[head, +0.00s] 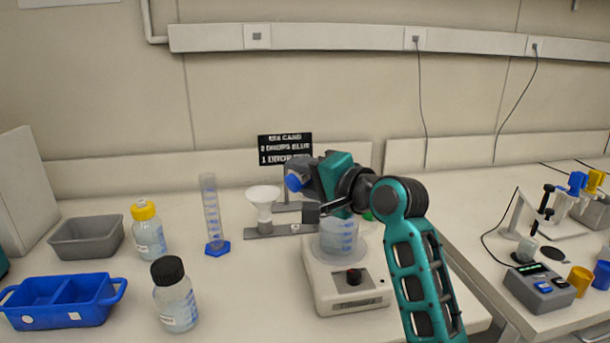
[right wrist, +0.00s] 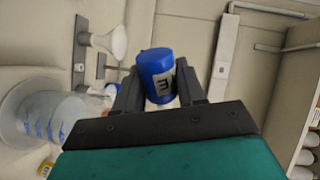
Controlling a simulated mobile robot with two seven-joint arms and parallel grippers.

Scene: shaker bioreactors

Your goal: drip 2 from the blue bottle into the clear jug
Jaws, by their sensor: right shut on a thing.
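My right gripper (head: 302,181) is shut on the blue bottle (head: 293,183), above and slightly left of the clear jug. In the right wrist view the small blue bottle (right wrist: 157,72), with a dark mark on a pale label, sits between the two fingers (right wrist: 160,93). I cannot tell exactly how far it is tilted, and no drop shows. The clear jug (head: 338,240) with blue markings stands on a white stirrer plate and holds pale liquid. It also shows at the left of the right wrist view (right wrist: 52,115).
A funnel stand (head: 263,205), blue-based cylinder (head: 212,220), yellow-capped bottle (head: 148,235) and black-capped bottle (head: 175,298) stand left of the stirrer (head: 347,290). Grey (head: 87,240) and blue (head: 65,315) trays sit at far left. The partly hidden card (head: 284,149) mentions two drops blue.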

